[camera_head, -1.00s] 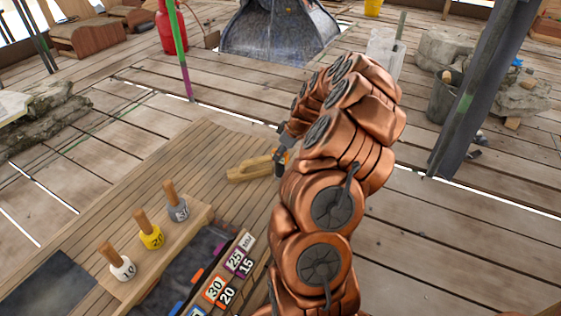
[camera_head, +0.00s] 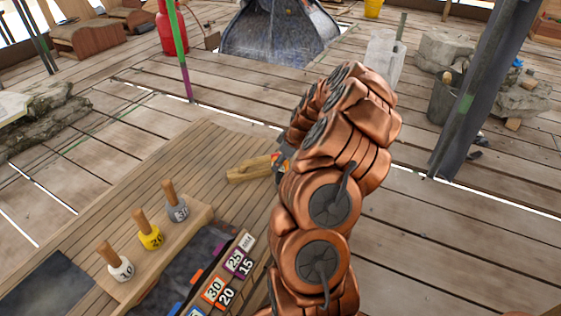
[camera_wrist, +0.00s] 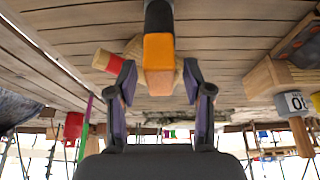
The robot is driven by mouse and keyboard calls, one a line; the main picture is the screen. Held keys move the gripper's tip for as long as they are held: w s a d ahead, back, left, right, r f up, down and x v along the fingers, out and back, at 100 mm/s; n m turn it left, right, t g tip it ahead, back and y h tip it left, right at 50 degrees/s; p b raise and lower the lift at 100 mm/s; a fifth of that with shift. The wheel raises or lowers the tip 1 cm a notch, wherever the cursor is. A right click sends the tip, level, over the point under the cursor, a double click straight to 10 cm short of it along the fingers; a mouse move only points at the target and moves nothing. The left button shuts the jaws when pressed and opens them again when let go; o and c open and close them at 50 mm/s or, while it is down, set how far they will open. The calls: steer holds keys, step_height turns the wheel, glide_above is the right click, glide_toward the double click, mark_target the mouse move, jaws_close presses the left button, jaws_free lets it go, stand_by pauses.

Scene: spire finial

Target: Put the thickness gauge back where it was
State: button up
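My gripper (camera_wrist: 160,90) is open in the wrist view, its two dark fingers apart. An orange block with a dark grey shaft (camera_wrist: 158,60) lies between and beyond the fingers, with a visible gap on each side. I cannot tell for sure whether it is the thickness gauge. Behind it is a wooden piece with a red end (camera_wrist: 106,61); in the head view the wooden piece (camera_head: 245,173) lies on the slatted board (camera_head: 150,185). In the head view my arm mostly hides the gripper and the orange part.
A dark post (camera_head: 480,90) and a bucket (camera_head: 442,100) stand right.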

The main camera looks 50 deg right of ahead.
steer(key=shift+r, duration=0.1)
steer(key=p+v, duration=0.2)
steer(key=v, duration=1)
steer(key=s+a+r+g, duration=0.1)
steer(key=a+r, duration=0.1)
steer(key=a, duration=0.8)
steer(key=s+a+r+g+y, duration=0.1)
steer(key=a+r+g, duration=0.15)
steer(key=a, duration=0.65)
steer(key=s+a+r, duration=0.2)
steer(key=a+r, duration=0.1)
steer(key=a, duration=0.7)
steer(key=s+a+m+g+h, duration=0.1)
steer(key=s+a, duration=0.4)
steer(key=s, duration=0.6)
steer(key=s+a+m+g+h, duration=0.1)
steer(key=s+a, duration=0.4)
steer(key=s, duration=0.6)
steer(key=shift+f+m+g, duration=0.4)
steer(key=shift+m+g, duration=0.2)
steer(key=shift+g, duration=0.65)
steer(key=shift+w, duration=0.15)
